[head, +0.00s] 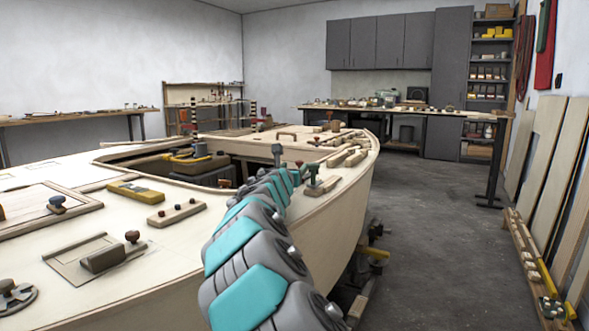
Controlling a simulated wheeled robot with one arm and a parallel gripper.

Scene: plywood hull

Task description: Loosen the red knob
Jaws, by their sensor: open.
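A dark red knob (132,236) stands on the pale deck of the hull, beside a grey-brown block on a thin plate. Another small dark red knob (224,183) is near the deck opening, just left of my arm. A small reddish knob (299,163) shows by the far end of my arm. I cannot tell which of these is the task's red knob. My grey and teal arm reaches from the bottom up over the right side of the deck. Its far end is small and crowded by fittings, and I cannot make out my gripper's jaws there.
The deck carries a yellow-and-brown block (136,191), a wooden strip with dark knobs (176,213), a blue-grey knob (57,202) and a round grey fitting (14,296). The grey floor (430,240) is open to the right.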

